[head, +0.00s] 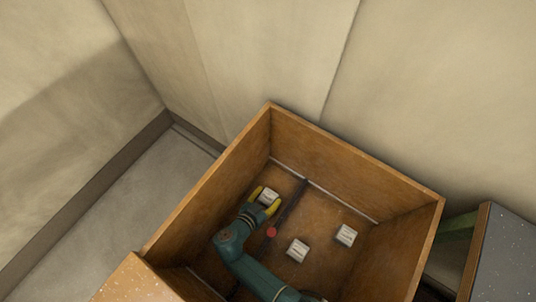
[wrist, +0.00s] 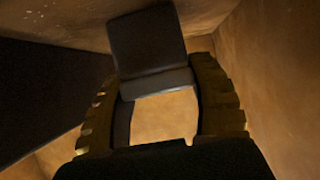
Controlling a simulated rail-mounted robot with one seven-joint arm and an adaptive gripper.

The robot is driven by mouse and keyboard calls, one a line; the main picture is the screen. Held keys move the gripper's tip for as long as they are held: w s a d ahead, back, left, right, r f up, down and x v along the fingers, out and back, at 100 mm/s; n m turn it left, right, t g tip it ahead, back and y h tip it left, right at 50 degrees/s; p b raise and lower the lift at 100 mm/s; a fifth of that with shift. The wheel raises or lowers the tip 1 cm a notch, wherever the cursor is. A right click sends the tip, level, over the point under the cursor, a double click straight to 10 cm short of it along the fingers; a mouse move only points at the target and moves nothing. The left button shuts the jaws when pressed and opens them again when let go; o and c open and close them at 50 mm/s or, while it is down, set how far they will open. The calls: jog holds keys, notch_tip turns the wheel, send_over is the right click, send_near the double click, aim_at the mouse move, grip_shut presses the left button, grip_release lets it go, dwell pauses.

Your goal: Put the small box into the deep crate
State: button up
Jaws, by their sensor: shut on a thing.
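The deep crate (head: 225,180) is a large open box with brown wood-like walls, in the middle of the head view. My gripper (head: 266,199) reaches down inside it near the far left corner. Its yellow fingers are shut on a small white box (head: 269,193) with marks on its top. In the wrist view that small box (wrist: 150,45) looks dark and shadowed, held between the fingertips of my gripper (wrist: 158,85). I cannot tell whether the box touches the crate floor.
Two similar white boxes (head: 297,249) (head: 346,235) sit on the crate floor to the right. A dark strip (head: 294,196) crosses the floor, with a red round spot (head: 271,232) near it. A grey-topped surface (head: 505,250) stands right of the crate; a speckled orange one (head: 130,284) is front left.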

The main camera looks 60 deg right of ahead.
jog(key=o, duration=1.2)
jog(key=shift+r, duration=0.1)
jog(key=p+v, duration=0.2)
jog(key=v, duration=0.5)
jog(key=shift+a+p, duration=0.3)
jog(key=shift+p, duration=0.05)
